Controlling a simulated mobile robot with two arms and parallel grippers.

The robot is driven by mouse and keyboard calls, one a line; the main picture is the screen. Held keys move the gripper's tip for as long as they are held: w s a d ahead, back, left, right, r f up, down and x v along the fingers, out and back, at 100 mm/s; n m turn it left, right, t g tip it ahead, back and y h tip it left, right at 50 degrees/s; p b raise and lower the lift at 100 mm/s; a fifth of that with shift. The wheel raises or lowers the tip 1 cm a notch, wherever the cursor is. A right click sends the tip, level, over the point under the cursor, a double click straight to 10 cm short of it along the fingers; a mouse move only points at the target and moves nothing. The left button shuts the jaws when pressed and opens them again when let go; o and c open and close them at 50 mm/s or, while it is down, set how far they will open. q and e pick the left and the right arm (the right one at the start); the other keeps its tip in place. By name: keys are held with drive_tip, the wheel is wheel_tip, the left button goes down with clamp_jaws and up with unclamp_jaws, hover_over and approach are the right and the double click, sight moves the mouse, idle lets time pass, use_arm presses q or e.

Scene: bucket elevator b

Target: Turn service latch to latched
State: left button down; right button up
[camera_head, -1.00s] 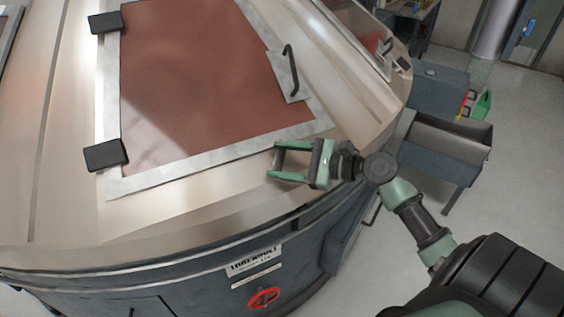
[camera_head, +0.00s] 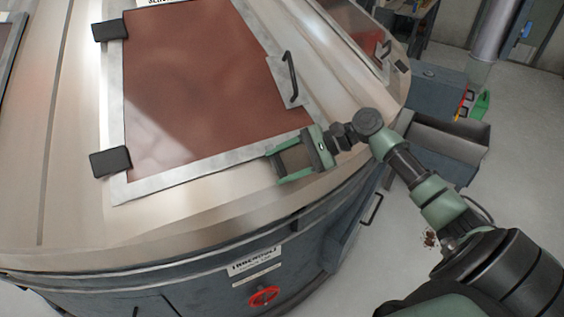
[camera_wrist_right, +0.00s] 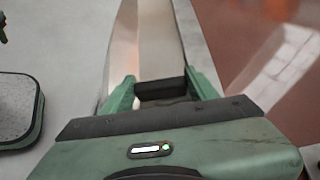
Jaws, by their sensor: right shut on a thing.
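A reddish-brown panel (camera_head: 200,90) in a pale metal frame lies on the rounded machine top, with two black hinge blocks on its left. A black bar handle (camera_head: 292,78) sits on a small plate at its right edge, apart from my gripper. I cannot tell whether this is the service latch. My right gripper (camera_head: 275,168) is at the panel's lower right corner, fingers pointing left and slightly down. In the right wrist view a dark bar (camera_wrist_right: 160,88) spans between its two green fingers (camera_wrist_right: 160,76); what it belongs to is unclear. My left gripper is out of view.
A red wheel (camera_head: 263,297) and a nameplate (camera_head: 255,262) are on the machine's dark side wall. A grey-blue bin (camera_head: 440,140) and a green object (camera_head: 481,105) stand at the right. Open floor (camera_head: 520,200) lies right of the machine.

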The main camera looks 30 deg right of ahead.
idle(0.4)
drive_tip(key=o, duration=1.4)
drive_tip(key=shift+a, duration=0.1)
drive_tip(key=shift+c, duration=0.2)
drive_tip(key=b+v, duration=0.2)
drive_tip(key=v, duration=0.4)
drive_tip(key=shift+s+d+b, duration=0.1)
drive_tip(key=shift+d+b, duration=0.25)
drive_tip(key=shift+s+d+r, duration=0.25)
drive_tip(key=shift+d+r, duration=0.1)
drive_tip(key=shift+r, duration=0.1)
